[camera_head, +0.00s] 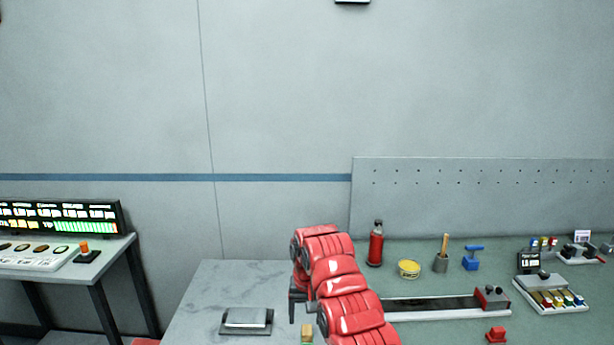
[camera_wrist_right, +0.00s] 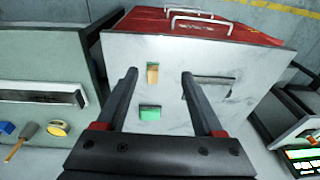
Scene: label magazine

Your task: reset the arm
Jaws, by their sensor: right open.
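My right arm reaches up from the bottom of the head view, and its gripper (camera_head: 299,300) hangs over the pale grey worktop (camera_head: 200,300). In the right wrist view the two dark fingers of this gripper (camera_wrist_right: 159,76) stand wide apart with nothing held between them. Below them on the worktop lie a tan block with a green end (camera_wrist_right: 152,73) and a green block (camera_wrist_right: 150,112). The tan block also shows partly in the head view (camera_head: 307,332), close to my arm. My left gripper is not in view.
A metal plate fixture (camera_head: 247,318) sits left of my arm. A control console (camera_head: 60,225) stands far left.

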